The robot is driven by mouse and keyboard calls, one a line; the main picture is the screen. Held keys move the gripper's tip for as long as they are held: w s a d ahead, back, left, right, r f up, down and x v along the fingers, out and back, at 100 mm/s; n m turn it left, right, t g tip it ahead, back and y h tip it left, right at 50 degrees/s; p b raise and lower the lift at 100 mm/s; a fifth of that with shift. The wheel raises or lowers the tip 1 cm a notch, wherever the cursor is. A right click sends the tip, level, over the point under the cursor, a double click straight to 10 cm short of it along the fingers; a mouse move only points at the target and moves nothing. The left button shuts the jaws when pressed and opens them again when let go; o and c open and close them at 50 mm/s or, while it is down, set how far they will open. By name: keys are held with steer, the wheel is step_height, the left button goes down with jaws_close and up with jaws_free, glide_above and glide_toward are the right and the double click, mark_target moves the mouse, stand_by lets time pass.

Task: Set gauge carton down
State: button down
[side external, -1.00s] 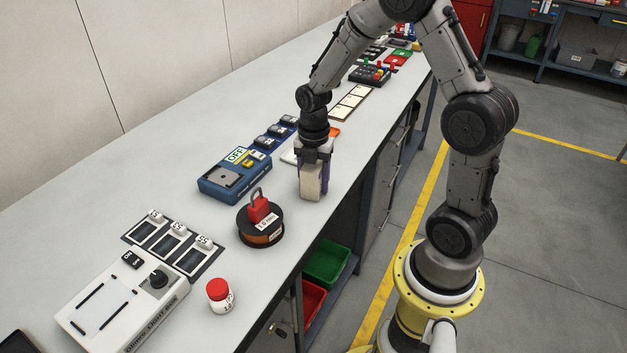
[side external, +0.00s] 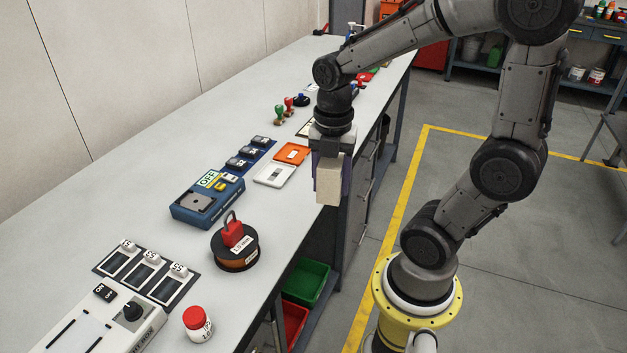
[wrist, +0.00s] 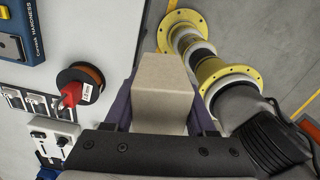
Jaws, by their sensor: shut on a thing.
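The gauge carton (side external: 328,184) is a plain beige box, held upright in my gripper (side external: 330,188). In the side view it hangs at the bench's front edge, with the dark cabinet side and floor behind its lower part. In the wrist view the carton (wrist: 163,85) sits between the two purple fingers of my gripper (wrist: 165,108), close against both. The bench edge passes behind it there. I see no surface touching its underside. The grey bench top (side external: 120,205) runs along the wall to the left.
A wire spool (side external: 235,250) with a red padlock (side external: 233,230) stands nearest the front edge. A red-capped bottle (side external: 198,323) is nearer. Bare bench lies along the wall.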

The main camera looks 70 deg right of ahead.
steer(key=shift+s+a+r, duration=0.2)
steer(key=shift+s+r, duration=0.05)
steer(key=shift+s, duration=0.25)
steer(key=w+a+f+m, duration=0.2)
steer(key=w+m, duration=0.4)
steer(key=w, duration=0.1)
steer(key=w+a+f+m, duration=0.2)
steer(key=w+m, duration=0.5)
steer(key=w+a+f+m, duration=0.2)
steer(key=w+m, duration=0.5)
steer(key=shift+w+a+f, duration=0.1)
steer(key=shift+w+f, duration=0.1)
steer(key=shift+f, duration=0.1)
steer(key=shift+s, duration=0.1)
